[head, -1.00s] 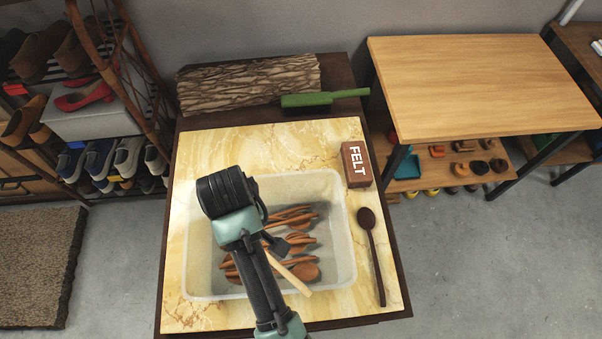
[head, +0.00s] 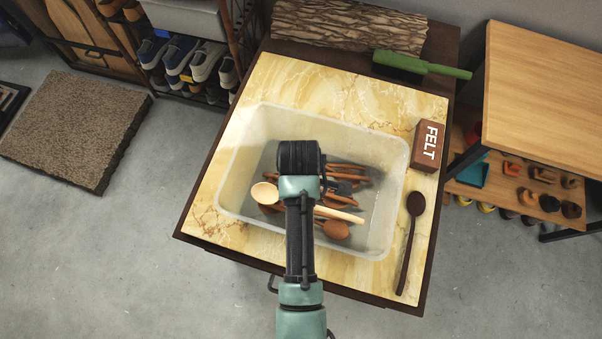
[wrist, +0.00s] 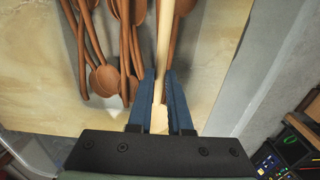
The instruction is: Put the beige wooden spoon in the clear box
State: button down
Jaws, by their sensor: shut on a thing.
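The beige wooden spoon (head: 264,193) has a pale round bowl and a long straight handle. In the head view it lies across the clear box, bowl at left, and my arm covers its middle. The clear box (head: 403,165) is a wide translucent tub on the marbled table top, with several brown spoons (head: 336,230) inside. In the wrist view my gripper (wrist: 160,78) is shut on the pale handle (wrist: 164,40), with brown spoons around and below it. The spoon's height above the brown spoons is hard to tell. My fingers are mostly hidden in the head view.
A dark brown spoon (head: 414,205) lies right of the box, below a brown FELT block (head: 428,145). A green-handled brush (head: 425,66) and a log (head: 350,26) lie at the back. A wooden table (head: 545,95) stands at right. Open floor lies left.

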jog(key=shift+f, duration=1.95)
jog(key=shift+f, duration=0.15)
jog(key=c, duration=0.8)
grip_release()
jog(key=shift+c, duration=0.2)
